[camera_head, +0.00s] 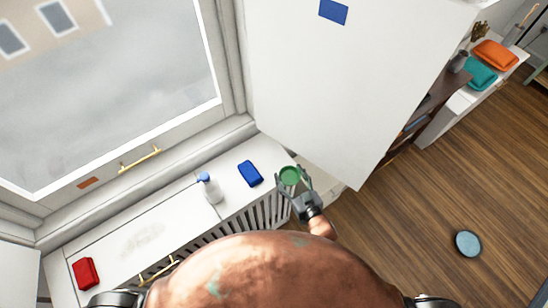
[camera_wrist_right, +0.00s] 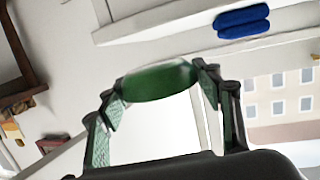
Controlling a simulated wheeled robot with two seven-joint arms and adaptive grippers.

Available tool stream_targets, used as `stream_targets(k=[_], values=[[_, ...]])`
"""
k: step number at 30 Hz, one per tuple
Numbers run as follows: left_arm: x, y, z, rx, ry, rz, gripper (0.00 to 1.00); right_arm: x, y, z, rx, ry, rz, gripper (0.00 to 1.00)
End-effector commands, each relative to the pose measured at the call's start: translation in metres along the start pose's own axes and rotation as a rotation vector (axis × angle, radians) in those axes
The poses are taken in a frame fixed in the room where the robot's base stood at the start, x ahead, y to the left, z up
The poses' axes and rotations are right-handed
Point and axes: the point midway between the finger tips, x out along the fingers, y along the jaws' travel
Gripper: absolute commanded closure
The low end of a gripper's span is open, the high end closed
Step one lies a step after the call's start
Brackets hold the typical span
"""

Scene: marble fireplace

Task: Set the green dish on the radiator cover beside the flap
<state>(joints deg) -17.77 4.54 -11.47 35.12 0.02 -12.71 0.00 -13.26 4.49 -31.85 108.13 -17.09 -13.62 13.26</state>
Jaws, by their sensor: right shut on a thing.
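The green dish (camera_head: 290,175) is held between the fingertips of my right gripper (camera_head: 293,180), which is shut on it. The dish appears over the right end of the white radiator cover (camera_head: 225,207), by its slatted front edge; its height above the cover cannot be told. In the right wrist view the dish (camera_wrist_right: 158,82) spans the two fingertips (camera_wrist_right: 160,88). Seams mark panels on the cover's top, and one panel with a grey smudge (camera_head: 142,237) lies left of the bottle; I cannot tell for sure which is the flap. My left gripper is out of view.
A blue item (camera_head: 250,173), a white bottle with a blue top (camera_head: 209,188) and a red item (camera_head: 87,273) stand on the cover. A large white panel (camera_head: 345,80) rises behind the dish. The cover's top is clear between the red item and the bottle.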

Motion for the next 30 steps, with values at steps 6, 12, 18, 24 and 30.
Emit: stream_targets(k=[6,12,18,24,30], values=[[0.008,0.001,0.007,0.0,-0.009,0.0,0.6,0.057,0.0,-0.012,0.0,0.003,0.0,0.69],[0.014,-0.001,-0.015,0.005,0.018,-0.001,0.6,0.094,0.002,-0.019,0.001,0.002,0.003,0.69],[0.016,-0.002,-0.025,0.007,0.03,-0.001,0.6,0.105,0.002,-0.018,0.001,0.0,0.003,0.69],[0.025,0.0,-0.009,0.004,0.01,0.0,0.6,0.11,0.002,0.009,0.002,-0.004,0.003,0.69],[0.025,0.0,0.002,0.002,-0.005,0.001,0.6,0.111,0.002,0.013,0.001,0.0,0.003,0.69]])
